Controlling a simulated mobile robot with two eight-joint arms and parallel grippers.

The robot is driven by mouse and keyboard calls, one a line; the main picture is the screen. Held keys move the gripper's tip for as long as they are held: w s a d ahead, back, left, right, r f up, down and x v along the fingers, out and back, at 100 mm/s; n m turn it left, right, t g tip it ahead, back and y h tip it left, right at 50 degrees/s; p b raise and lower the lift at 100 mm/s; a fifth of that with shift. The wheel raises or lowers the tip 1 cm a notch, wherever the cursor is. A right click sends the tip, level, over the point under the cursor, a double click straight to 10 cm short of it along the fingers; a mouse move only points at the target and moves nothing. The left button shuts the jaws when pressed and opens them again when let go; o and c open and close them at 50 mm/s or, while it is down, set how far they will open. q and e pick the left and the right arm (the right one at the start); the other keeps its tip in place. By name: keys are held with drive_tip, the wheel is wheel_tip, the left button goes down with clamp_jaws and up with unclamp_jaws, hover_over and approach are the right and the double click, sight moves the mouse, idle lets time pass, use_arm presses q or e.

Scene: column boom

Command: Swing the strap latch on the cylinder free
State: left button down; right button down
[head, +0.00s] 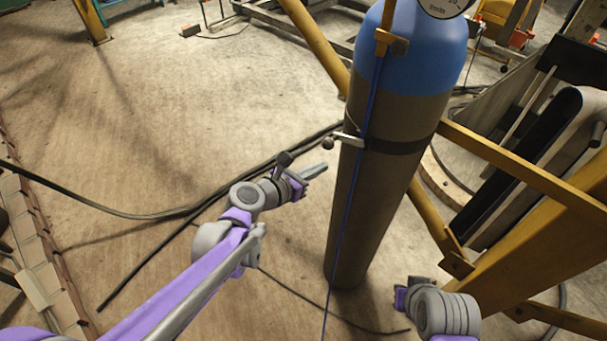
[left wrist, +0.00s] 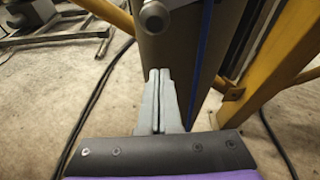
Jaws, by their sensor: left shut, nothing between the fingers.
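The cylinder (head: 372,205) stands upright, blue at the top and grey-brown below. A dark strap (head: 405,146) goes around its middle. The strap latch (head: 345,139), a pale lever with a round knob, sticks out to the left at strap height. In the left wrist view the latch knob (left wrist: 153,16) shows at the top, in front of the cylinder (left wrist: 190,60). My left gripper (head: 322,168) is shut and empty, a little below and left of the latch, apart from it. It also shows in the left wrist view (left wrist: 158,74). My right gripper (head: 400,298) is low at right; its fingers cannot be made out.
A blue hose (head: 347,205) runs down the cylinder's front. Yellow frame bars (head: 520,165) stand behind and right of it. Black cables (head: 150,215) lie on the floor. The floor left of the cylinder is mostly clear.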

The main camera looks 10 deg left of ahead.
use_arm(q)
drive_tip(key=shift+w+d+r+p, duration=0.15)
drive_tip(key=shift+w+r+p, duration=0.1)
drive_tip(key=shift+r, duration=0.35)
drive_tip(key=shift+w+d+r+p, duration=0.1)
drive_tip(key=shift+w+r+p, duration=0.15)
drive_tip(key=shift+r, duration=0.3)
drive_tip(key=shift+w+d+r+p, duration=0.15)
drive_tip(key=shift+w+r+p, duration=0.1)
drive_tip(key=shift+r, duration=0.35)
drive_tip(key=shift+s, duration=0.1)
drive_tip(key=shift+w+a+r+m+t+y+p, duration=0.2)
drive_tip(key=shift+r+m+p, duration=0.1)
drive_tip(key=shift+r, duration=0.25)
drive_tip(key=shift+w+a+r+m+t+y+p, duration=0.1)
drive_tip(key=shift+r+m+y+p, duration=0.15)
drive_tip(key=shift+r, duration=0.25)
